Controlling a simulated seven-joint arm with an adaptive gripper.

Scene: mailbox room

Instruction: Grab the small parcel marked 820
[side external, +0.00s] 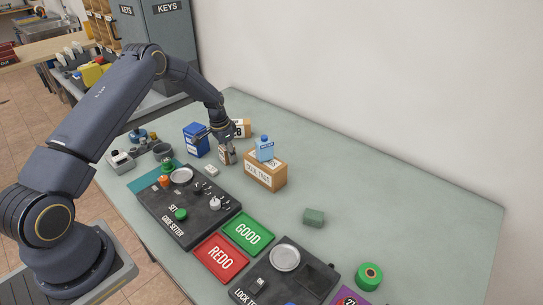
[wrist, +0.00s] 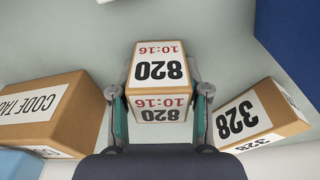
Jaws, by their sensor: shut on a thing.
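The small parcel marked 820 (wrist: 160,68) is a brown box with white labels reading 820 and 10:16, upside down in the wrist view. My gripper (wrist: 160,98) has one finger against each side of it. In the side view the parcel (side external: 227,158) is partly hidden under my gripper (side external: 226,148), at or close to the table. I cannot tell whether it touches the table.
A parcel marked 328 (wrist: 258,117) stands close by, right of my gripper in the wrist view. A blue box (side external: 196,140) stands near. The table's right side (side external: 420,215) is mostly clear.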

